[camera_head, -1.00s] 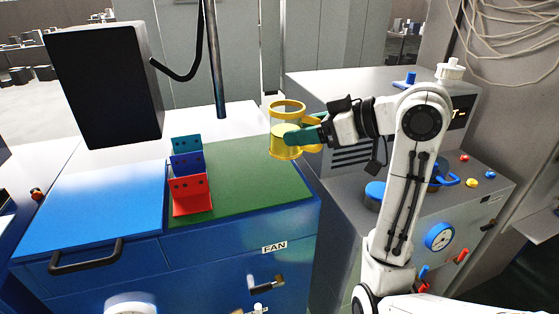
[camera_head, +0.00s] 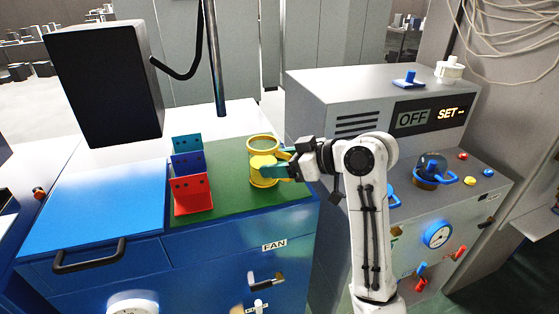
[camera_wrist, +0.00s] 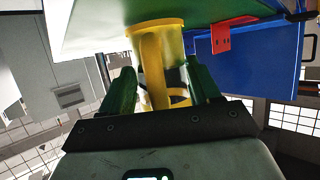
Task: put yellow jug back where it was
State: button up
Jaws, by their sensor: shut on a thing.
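The yellow jug (camera_head: 263,172) is upright at the right part of the green surface (camera_head: 225,205), close to its right edge. Whether its base touches the surface I cannot tell. My gripper (camera_head: 284,167) comes from the right and is shut on the jug at its handle side. In the wrist view the jug (camera_wrist: 163,52) sits between the two green fingers of my gripper (camera_wrist: 165,92), its yellow handle running down between them.
A stepped red and blue bracket (camera_head: 190,185) stands on the green surface left of the jug. A blue panel (camera_head: 95,205) lies further left. A black box (camera_head: 105,85) hangs above. A grey machine (camera_head: 345,100) with a display stands at the right.

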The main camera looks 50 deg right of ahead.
jog(key=shift+f, duration=0.15)
jog(key=o, duration=1.2)
jog(key=shift+o, duration=0.2)
jog(key=shift+r, duration=0.25)
jog(key=b+v, duration=0.1)
jog(key=v, duration=1.1)
jog(key=shift+f, duration=0.1)
